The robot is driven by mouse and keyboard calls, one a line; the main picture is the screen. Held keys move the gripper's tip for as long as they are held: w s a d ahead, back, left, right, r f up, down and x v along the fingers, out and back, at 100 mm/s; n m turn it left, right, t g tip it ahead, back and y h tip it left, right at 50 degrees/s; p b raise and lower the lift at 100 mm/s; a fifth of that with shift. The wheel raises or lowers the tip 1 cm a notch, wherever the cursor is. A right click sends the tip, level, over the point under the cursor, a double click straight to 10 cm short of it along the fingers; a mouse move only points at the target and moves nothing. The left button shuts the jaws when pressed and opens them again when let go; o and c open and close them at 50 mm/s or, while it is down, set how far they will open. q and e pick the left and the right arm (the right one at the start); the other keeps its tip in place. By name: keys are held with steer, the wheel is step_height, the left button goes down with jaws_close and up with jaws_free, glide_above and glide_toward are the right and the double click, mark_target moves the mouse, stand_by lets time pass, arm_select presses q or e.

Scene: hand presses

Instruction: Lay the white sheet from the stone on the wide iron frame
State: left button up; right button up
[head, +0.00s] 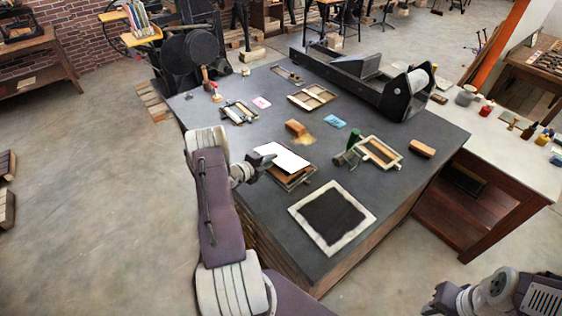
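The white sheet (283,157) is flat and rectangular, near the middle of the dark table. My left gripper (267,161) is at its lower left edge and appears shut on it; the fingertips are small and partly hidden. The sheet overlaps a brown-topped piece with a dark metal rim (294,182), which may be the wide iron frame. The sheet hides its back part, and I cannot tell whether they touch. A pale-bordered square slab with a dark middle (356,228), perhaps the stone, lies bare at the table's front. My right gripper (438,301) is partly in view at the bottom right; its fingers are unclear.
Another metal frame (239,112) lies further back. A long press (362,79) fills the back right. The table's (410,187) right front is clear.

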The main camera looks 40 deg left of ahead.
arm_select(q)
steer(key=shift+s+a+r+p, duration=0.1)
steer(key=shift+s+r+p, duration=0.15)
steer(key=shift+s+p, duration=0.05)
steer(key=p+v, duration=0.3)
steer(key=v, duration=0.4)
steer(key=shift+s+f, duration=0.1)
steer(key=shift+s, duration=0.05)
